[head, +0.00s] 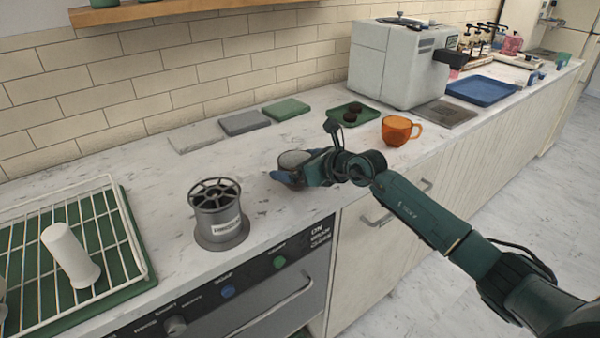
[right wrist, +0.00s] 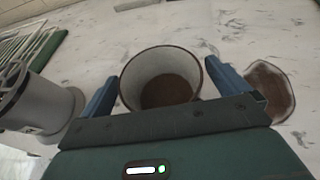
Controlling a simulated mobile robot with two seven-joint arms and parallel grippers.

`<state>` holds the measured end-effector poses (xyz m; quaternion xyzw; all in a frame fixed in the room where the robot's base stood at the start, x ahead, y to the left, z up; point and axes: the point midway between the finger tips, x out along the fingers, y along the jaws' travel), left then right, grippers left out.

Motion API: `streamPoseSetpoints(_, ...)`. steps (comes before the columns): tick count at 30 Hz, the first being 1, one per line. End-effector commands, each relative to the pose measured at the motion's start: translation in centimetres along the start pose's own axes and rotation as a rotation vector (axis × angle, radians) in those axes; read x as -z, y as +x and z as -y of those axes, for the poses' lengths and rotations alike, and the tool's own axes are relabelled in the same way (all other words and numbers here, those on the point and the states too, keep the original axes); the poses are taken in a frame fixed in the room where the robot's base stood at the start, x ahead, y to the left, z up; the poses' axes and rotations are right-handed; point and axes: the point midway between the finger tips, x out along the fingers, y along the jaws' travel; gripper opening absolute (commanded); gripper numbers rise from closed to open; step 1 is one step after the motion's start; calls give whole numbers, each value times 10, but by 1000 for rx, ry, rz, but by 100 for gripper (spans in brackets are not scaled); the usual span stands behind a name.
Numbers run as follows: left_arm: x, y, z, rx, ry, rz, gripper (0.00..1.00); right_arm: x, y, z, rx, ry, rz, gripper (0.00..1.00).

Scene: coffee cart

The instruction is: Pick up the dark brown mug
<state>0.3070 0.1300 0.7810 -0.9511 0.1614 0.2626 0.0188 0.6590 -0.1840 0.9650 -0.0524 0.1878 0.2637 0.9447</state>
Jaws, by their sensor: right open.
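In the right wrist view my right gripper (right wrist: 168,90) is open, with one blue finger on each side of the mug. The left finger is close to the mug's wall; I cannot tell whether it touches. My left gripper is not in view.
A grey slotted canister (head: 218,212) stands left of the mug, near the front edge. A wire rack (head: 75,235) lies farther left. An orange mug (head: 397,130), a green tray (head: 366,117) and a grey machine (head: 385,62) are to the right.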

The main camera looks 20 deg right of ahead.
Motion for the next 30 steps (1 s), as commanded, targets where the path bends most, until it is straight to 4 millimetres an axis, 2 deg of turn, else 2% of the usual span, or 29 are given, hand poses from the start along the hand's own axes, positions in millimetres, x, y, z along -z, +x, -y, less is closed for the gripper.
streamPoseSetpoints(2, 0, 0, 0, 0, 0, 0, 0, 0, 0, 0, 0, 0, 0, 99)
streamPoseSetpoints(21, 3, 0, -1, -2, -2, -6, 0, 1, 0, 0, 0, 1, -1, 47)
streamPoseSetpoints(30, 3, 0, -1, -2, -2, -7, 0, -6, -3, 0, 0, -1, 4, 46)
